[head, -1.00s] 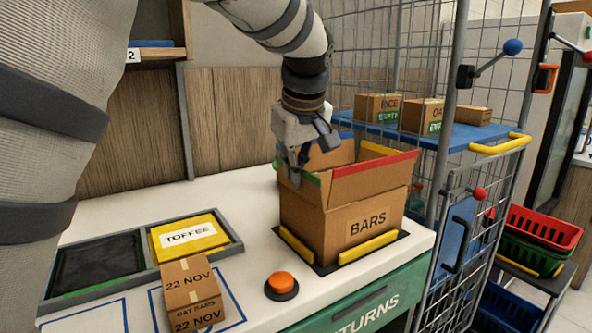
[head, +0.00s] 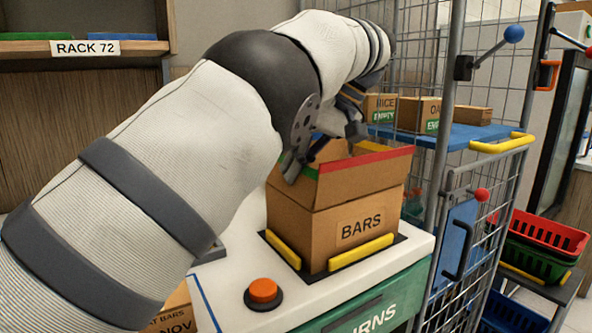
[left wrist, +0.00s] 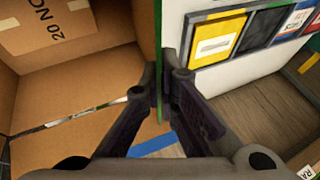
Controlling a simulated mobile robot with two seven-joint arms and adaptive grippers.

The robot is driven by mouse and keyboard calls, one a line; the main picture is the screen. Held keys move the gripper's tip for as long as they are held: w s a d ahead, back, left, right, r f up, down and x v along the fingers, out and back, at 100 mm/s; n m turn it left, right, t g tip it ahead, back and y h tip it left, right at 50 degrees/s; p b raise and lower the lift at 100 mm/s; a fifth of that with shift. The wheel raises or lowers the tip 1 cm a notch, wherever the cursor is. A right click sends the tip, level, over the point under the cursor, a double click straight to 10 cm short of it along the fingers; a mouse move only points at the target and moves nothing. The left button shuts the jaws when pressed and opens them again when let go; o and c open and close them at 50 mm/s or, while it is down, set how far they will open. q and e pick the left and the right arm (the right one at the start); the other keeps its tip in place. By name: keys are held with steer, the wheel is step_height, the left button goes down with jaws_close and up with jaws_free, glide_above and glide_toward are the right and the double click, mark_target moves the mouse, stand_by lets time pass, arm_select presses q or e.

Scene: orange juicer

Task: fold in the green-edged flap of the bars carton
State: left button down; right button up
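The bars carton (head: 318,232) stands open-topped on the white counter, its red-edged flap (head: 365,172) sticking up and outward. The green-edged flap (head: 309,168) is on its left side and is partly hidden by my left arm. My left gripper (head: 300,165) is at this flap. In the left wrist view the green edge (left wrist: 160,50) runs upright between the close-set fingertips of my gripper (left wrist: 163,82), which look shut on it. A box marked 20 NOV (left wrist: 60,22) lies inside the carton. My right gripper is in neither view.
Yellow corner guides (head: 361,252) hold the carton's base. An orange button (head: 263,291) is in front of it. A wire cage with a blue shelf (head: 450,136) and small boxes (head: 419,113) stands right behind. My left arm covers the counter's left part.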

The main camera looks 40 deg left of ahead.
arm_select(q)
steer(key=shift+w+g, duration=0.1)
steer(key=shift+g, duration=0.2)
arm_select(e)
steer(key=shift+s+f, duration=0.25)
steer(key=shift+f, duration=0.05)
arm_select(q)
steer(key=c, duration=1.9)
jaws_free()
steer(key=shift+r, duration=0.1)
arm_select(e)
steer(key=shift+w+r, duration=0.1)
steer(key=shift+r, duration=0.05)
